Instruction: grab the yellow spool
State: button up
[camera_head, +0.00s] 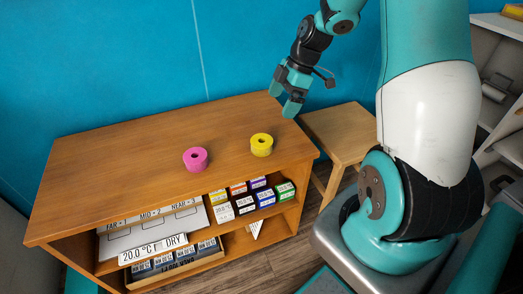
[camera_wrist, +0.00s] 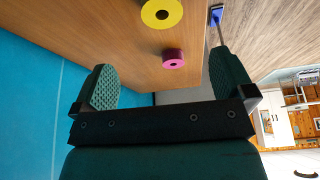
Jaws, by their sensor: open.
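The yellow spool (camera_head: 261,145) sits on the wooden cabinet top near its right end. It also shows in the wrist view (camera_wrist: 161,13) at the top, cut slightly by the frame edge. A pink spool (camera_head: 195,159) stands to its left on the same top, and it shows in the wrist view (camera_wrist: 173,59) below the yellow one. My gripper (camera_head: 284,100) is above the back right corner of the cabinet, behind and to the right of the yellow spool. In the wrist view, its two fingers (camera_wrist: 160,85) are wide apart with nothing between them.
The cabinet top (camera_head: 110,170) is otherwise clear. A wooden stool (camera_head: 340,128) stands right of the cabinet. A blue wall (camera_head: 120,60) rises behind.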

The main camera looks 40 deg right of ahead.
aim_at(262, 141)
jog(key=b+x, duration=0.2)
jog(key=x, duration=1.2)
jog(key=shift+s+a+f, duration=0.1)
jog(key=shift+a+f, duration=0.1)
jog(key=shift+f, duration=0.1)
jog(key=c, duration=1)
jog(key=shift+r, duration=0.1)
